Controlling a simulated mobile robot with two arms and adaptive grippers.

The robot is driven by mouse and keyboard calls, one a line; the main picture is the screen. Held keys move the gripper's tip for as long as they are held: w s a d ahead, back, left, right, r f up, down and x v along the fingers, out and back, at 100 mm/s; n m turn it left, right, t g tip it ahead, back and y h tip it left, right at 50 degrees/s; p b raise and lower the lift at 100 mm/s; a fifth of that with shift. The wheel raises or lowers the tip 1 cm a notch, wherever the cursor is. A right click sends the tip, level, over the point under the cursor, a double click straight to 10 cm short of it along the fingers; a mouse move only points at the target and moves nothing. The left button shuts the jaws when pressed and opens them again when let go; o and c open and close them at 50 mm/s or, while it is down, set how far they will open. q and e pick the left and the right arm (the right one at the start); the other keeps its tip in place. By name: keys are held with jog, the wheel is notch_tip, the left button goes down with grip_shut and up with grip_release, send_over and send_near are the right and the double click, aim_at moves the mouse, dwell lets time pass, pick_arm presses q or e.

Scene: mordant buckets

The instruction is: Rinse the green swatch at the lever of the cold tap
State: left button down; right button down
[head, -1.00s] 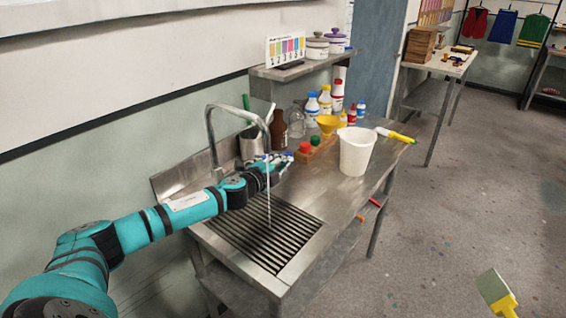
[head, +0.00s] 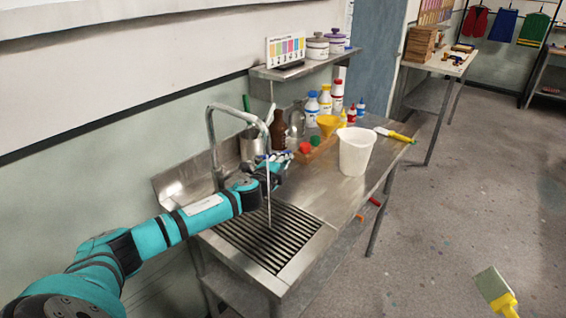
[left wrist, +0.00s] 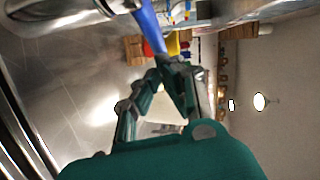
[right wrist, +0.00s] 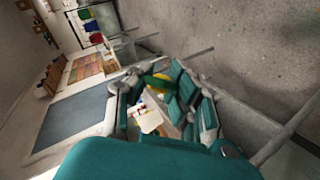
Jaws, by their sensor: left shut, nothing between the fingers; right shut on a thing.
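The steel tap (head: 211,145) arches over the drain grate (head: 270,238). A thin pale line like a water stream runs from its spout to the grate. My left gripper (head: 274,166) is shut and empty behind the spout, by a blue lever (head: 284,155). The blue lever (left wrist: 150,27) crosses just beyond the left fingertips in the left wrist view; contact is unclear. A grey-green swatch (head: 491,283) with a yellow holder (head: 505,304) shows at lower right, off the sink. My right gripper (right wrist: 160,100) is shut on the yellow holder (right wrist: 158,91), with green beside it.
A white bucket (head: 355,152) stands on the counter right of the grate. Bottles (head: 312,108), a yellow funnel (head: 328,124) and a brown bottle (head: 278,130) line the back. A yellow-handled tool (head: 395,135) lies near the right edge. The floor (head: 450,215) to the right is open.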

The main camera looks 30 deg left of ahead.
aim_at(284, 153)
pick_arm(q)
jog(key=shift+w+a+n+y, duration=0.1)
jog(key=shift+w+n+y, duration=0.45)
jog(key=shift+n+y, duration=0.35)
jog(key=n+g+y, duration=0.1)
jog(key=w+a+n+y+b, duration=0.1)
jog(key=y, duration=0.1)
jog(key=shift+w+f+g, duration=0.15)
jog(key=shift+f+g, duration=0.05)
jog(key=shift+g, duration=0.2)
pick_arm(e)
jog(key=shift+f, duration=0.65)
pick_arm(q)
jog(key=shift+w+a+n+g+y+b, duration=0.35)
jog(key=shift+n+y+b, duration=0.3)
jog(key=shift+y, duration=0.25)
pick_arm(e)
jog(key=shift+f, duration=0.4)
pick_arm(q)
jog(key=shift+w+a+r, duration=0.15)
jog(key=shift+w+a, duration=0.05)
jog(key=shift+a, duration=0.2)
pick_arm(e)
jog(key=shift+f, duration=0.25)
pick_arm(q)
jog(key=shift+w+b, duration=0.1)
jog(key=shift+b, duration=0.2)
